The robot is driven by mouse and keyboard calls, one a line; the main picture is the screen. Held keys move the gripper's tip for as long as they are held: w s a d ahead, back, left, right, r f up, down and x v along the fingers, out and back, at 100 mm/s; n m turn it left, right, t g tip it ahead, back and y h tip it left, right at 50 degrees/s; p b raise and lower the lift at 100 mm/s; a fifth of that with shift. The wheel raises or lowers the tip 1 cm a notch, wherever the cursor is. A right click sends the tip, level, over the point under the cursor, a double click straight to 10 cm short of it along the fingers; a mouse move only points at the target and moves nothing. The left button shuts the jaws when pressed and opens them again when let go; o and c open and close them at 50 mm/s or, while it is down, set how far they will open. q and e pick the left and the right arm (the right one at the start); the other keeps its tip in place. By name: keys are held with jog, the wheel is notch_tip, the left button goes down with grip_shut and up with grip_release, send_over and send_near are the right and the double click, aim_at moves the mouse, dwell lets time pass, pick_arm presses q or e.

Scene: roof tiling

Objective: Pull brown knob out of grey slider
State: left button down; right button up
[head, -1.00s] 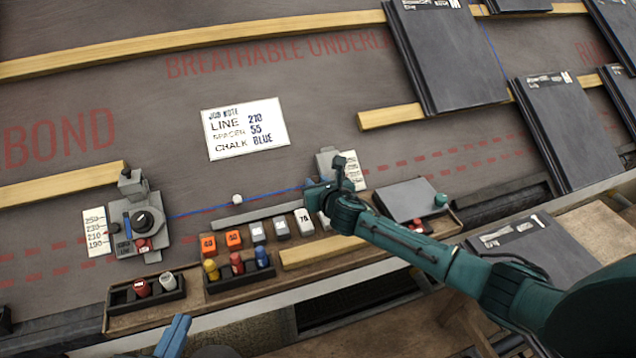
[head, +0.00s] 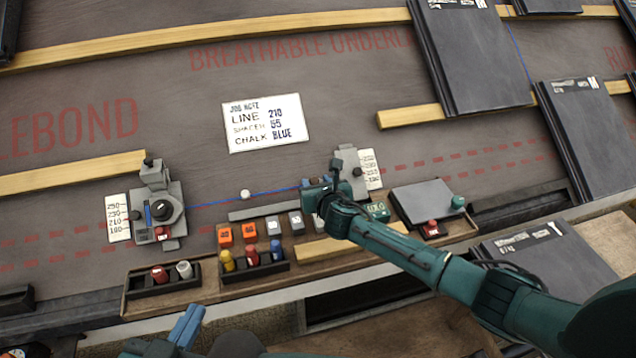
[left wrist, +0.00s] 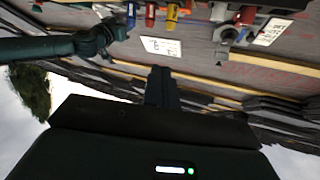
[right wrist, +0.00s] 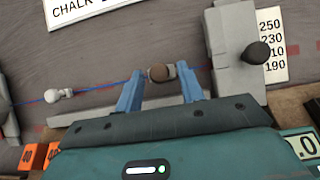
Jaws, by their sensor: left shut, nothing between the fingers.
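The brown knob (right wrist: 158,73) shows in the right wrist view, at the end of the blue line, on the left of a small pale piece. The grey slider (right wrist: 228,45) appears to be the block beside the scale card at right; it also shows in the head view (head: 348,165). My right gripper (right wrist: 158,80) is open, its blue fingers on either side of the knob with gaps visible. My left gripper (head: 186,325) is shut and empty at the bottom, well away from the slider.
A second grey device (head: 158,208) with a dial stands at left, beside a scale card. A wooden tray (head: 205,290) holds orange and grey blocks and several coloured bottles along the front. A job note (head: 267,123) lies behind. Roof tiles (head: 475,60) lie at right.

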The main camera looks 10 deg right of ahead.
pick_arm(q)
jog(key=shift+f, duration=0.1)
pick_arm(e)
jog(key=shift+o, duration=0.4)
jog(key=shift+r, duration=0.1)
jog(key=shift+s+r+p, duration=0.15)
jog(key=shift+s+p, duration=0.15)
jog(key=shift+s, duration=0.05)
pick_arm(q)
jog(key=shift+n+y, duration=0.3)
jog(key=shift+n, duration=0.6)
jog(key=r+p, duration=0.1)
jog(key=s+a+r+p, duration=0.1)
jog(key=r+p, duration=0.2)
jog(key=shift+s+a+r, duration=0.2)
jog(key=shift+a, duration=0.15)
pick_arm(e)
jog(key=v, duration=1.2)
jog(key=shift+s, duration=0.25)
pick_arm(q)
jog(key=shift+r, duration=0.1)
